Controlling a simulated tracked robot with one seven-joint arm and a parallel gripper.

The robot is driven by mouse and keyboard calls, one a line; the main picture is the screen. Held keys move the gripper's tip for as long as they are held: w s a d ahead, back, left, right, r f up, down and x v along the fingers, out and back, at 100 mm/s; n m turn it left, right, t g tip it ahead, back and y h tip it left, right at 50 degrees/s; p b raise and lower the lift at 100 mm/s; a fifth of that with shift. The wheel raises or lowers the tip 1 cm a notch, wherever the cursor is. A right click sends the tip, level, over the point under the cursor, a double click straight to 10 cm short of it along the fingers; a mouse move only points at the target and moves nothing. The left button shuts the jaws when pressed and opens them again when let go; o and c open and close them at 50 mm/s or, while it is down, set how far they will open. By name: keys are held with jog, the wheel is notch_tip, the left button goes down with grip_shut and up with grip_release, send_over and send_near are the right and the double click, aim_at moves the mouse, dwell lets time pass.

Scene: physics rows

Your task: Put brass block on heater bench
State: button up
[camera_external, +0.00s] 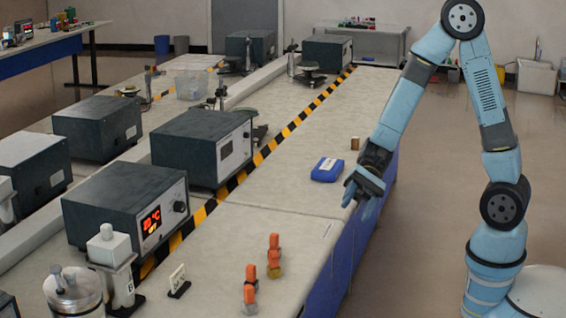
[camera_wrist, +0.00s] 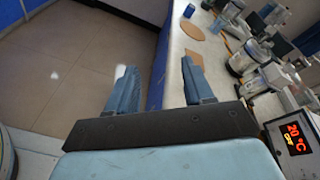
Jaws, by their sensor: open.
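A small yellow-brown block (camera_external: 275,271) stands near the front of the bench, under an orange piece; it could be the brass block, though this is too small to be certain. Other orange-topped pieces (camera_external: 250,272) stand beside it. A dark heater box (camera_external: 125,200) with a red "20 °C" display stands to their left; its display also shows in the wrist view (camera_wrist: 295,138). I cannot tell which surface is the heater bench. My gripper (camera_external: 360,198) hangs at the bench's right edge, apart from these blocks. Its fingers (camera_wrist: 160,88) are spread and empty.
A blue box (camera_external: 327,170) lies left of my gripper, and a small brown block (camera_external: 354,143) stands behind it. More dark instrument boxes (camera_external: 203,145) line the left side beyond a yellow-black strip (camera_external: 262,155). The bench top (camera_external: 265,212) between is mostly clear.

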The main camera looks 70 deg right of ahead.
jog(key=s+d+r+n+t+h, duration=0.2)
jog(key=s+d+r+n+h, duration=0.3)
jog(key=d, duration=0.5)
jog(key=s+d+r+n+t+h, duration=0.3)
jog(key=s+d+r+n+h, duration=0.3)
jog(key=s+d+r+h, duration=0.3)
jog(key=shift+s+d+r+t+h, duration=0.3)
jog(key=shift+d+r+h, duration=0.2)
jog(key=shift+d, duration=0.4)
